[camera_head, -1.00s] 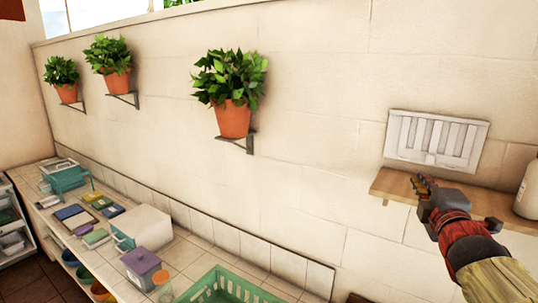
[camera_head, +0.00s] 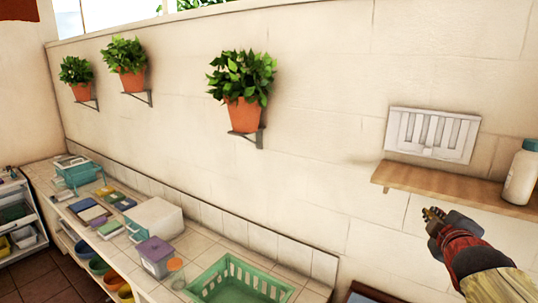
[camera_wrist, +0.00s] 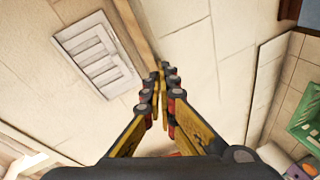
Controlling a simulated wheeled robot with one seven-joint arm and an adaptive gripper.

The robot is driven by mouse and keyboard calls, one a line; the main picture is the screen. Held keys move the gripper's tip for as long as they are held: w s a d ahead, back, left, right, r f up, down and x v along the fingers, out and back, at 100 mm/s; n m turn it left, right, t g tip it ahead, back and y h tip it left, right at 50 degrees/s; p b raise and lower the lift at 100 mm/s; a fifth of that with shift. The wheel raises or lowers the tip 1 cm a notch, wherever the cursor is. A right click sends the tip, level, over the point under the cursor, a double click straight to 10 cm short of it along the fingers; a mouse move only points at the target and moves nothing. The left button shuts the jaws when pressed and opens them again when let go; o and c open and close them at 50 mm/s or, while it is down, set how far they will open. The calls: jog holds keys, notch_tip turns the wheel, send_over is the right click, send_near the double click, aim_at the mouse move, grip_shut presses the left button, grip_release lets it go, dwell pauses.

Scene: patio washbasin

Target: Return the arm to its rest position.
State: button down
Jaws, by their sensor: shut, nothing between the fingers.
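My gripper (camera_head: 433,214) is at the right in the head view, just below and in front of the wooden wall shelf (camera_head: 440,186). In the wrist view my gripper (camera_wrist: 162,72) has its two yellow and black fingers closed together at the tips, with nothing between them. My red-sleeved arm reaches in from the lower right corner.
A white louvred vent (camera_head: 432,135) is on the wall above the shelf. A white bottle (camera_head: 521,173) stands on the shelf's right end. A green basket (camera_head: 240,282), a purple canister (camera_head: 155,257) and a white box (camera_head: 155,217) stand on the tiled counter. Potted plants (camera_head: 243,116) hang on wall brackets.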

jog(key=s+f+m+g+b, duration=0.1)
jog(key=s+f+m+g, duration=0.4)
jog(key=f, duration=0.5)
jog(key=s+a+f+m+g+y+b, duration=0.1)
jog(key=s+a+f+m+y+b, duration=0.1)
jog(key=s+a+f+b, duration=0.6)
jog(key=s+a+f+m+g+y+b, duration=0.2)
jog(key=s+a+f+b, duration=0.7)
jog(key=f, duration=0.9)
jog(key=shift+s+a+m+g+y, duration=0.3)
jog(key=shift+s+a+y, duration=0.4)
jog(key=shift+s+a, duration=1)
